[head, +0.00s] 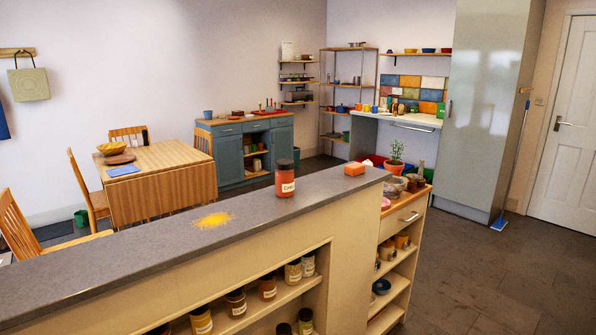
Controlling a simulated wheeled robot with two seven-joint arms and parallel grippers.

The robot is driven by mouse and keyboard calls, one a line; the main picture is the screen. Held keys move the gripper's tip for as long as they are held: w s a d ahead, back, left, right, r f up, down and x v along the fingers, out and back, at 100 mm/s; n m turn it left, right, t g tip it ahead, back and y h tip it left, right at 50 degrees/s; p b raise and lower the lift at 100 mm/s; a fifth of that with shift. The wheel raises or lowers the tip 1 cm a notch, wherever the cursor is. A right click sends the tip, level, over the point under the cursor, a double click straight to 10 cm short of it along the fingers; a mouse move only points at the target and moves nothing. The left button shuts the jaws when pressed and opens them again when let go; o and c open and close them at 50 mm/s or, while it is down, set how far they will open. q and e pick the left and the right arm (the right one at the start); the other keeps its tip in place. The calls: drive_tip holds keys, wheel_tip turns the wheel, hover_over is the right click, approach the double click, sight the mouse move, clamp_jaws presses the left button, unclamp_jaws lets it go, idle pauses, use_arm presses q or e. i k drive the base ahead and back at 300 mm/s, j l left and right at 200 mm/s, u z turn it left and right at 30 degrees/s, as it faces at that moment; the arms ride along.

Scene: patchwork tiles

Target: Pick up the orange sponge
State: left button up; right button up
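The orange sponge (354,169) is a small block lying on the grey counter top (130,245), near its far right end. A red jar with a dark lid and a white label (285,179) stands upright on the counter to the left of the sponge, apart from it. Nothing covers the sponge. Neither of my grippers shows in the head view.
Yellow powder (213,220) is spilled on the counter left of the jar. Shelves below hold several jars (235,302). A potted plant (395,160) and bowls stand beyond the counter's right end. Open floor (490,270) lies to the right.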

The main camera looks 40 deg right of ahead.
sight(356, 169)
drive_tip(key=l+z, duration=0.1)
drive_tip(key=z, duration=1.45)
